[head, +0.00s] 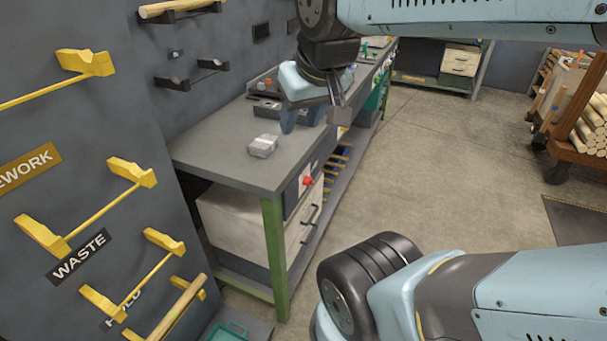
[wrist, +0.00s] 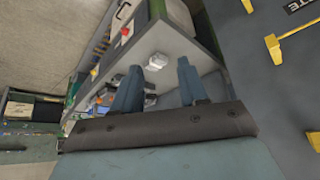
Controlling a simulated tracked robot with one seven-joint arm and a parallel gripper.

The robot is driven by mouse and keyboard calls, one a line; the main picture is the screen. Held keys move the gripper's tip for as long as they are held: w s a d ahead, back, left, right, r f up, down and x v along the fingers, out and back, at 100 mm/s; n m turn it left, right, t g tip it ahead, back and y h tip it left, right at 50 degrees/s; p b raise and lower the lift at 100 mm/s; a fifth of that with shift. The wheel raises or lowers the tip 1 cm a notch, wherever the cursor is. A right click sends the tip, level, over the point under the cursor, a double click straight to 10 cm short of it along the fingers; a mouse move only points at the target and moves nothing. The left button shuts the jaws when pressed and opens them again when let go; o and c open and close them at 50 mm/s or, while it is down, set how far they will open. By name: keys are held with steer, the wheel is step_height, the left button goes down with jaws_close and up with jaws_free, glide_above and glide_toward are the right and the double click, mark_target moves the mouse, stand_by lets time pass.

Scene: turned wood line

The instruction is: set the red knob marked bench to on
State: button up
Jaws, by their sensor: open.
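The red knob (head: 308,181) sits on a panel on the front side of the workbench (head: 222,150), below the top and above the drawers. It also shows in the wrist view (wrist: 126,31), at upper left. Its marking and the way it is turned are too small to read. My gripper (head: 301,118) is open and empty above the bench top, pointing down, farther along the bench and higher than the knob. In the wrist view my two fingers (wrist: 159,66) are spread apart, with the knob beyond them.
A silver-grey block (head: 263,146) lies on the near bench top. A grey device (head: 266,107) stands farther back. Yellow wall racks (head: 130,175) stick out at left. A cart of wood (head: 590,125) stands at right. The floor (head: 450,170) in front of the bench is clear.

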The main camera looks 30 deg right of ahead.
steer(key=shift+o, duration=0.2)
steer(key=o, duration=0.3)
steer(key=shift+w+f, duration=0.2)
steer(key=shift+w, duration=0.05)
steer(key=shift+o, duration=0.2)
steer(key=w+d+f+m+g+y, duration=0.2)
steer(key=w+f+m+g, duration=0.2)
steer(key=w+f, duration=0.3)
steer(key=shift+f+y, duration=0.3)
steer(key=shift+f, duration=0.15)
steer(key=m+t+y, duration=0.8)
steer(key=m+t, duration=0.5)
steer(key=m, duration=0.9)
glide_toward(313, 183)
steer(key=x, duration=0.9)
steer(key=shift+w, duration=0.1)
steer(key=shift+r, duration=0.1)
